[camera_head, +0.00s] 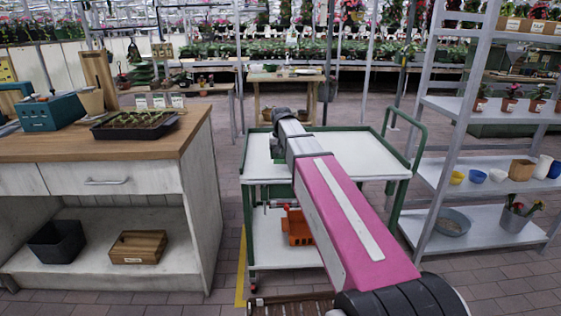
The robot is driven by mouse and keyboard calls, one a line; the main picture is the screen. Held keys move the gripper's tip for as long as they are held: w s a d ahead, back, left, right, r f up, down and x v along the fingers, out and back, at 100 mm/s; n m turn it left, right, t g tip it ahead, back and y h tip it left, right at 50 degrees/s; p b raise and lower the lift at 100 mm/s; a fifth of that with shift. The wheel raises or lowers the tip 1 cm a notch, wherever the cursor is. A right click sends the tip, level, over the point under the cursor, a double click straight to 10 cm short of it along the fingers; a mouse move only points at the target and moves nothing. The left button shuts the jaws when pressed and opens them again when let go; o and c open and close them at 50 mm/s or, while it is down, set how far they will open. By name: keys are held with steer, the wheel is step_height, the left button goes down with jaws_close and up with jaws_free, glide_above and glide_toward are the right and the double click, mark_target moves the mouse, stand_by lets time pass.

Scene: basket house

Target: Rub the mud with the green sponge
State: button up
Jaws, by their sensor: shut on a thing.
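My arm reaches from the bottom right over the white top of a green-framed cart (375,160). Its far end is a dark joint above the cart's back left part. My gripper's fingers do not show; the arm hides what is below that joint. A small dark green patch shows beside the arm over the cart top, but I cannot tell whether it is the green sponge. I see no mud that I can make out.
A wooden-topped counter (60,146) at left holds a black seedling tray (134,124) and a teal box (52,112). An orange crate (298,228) is on the cart's lower shelf. Metal shelves (455,178) with pots stand close at right. The right of the cart top is bare.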

steer(key=shift+r, duration=1.65)
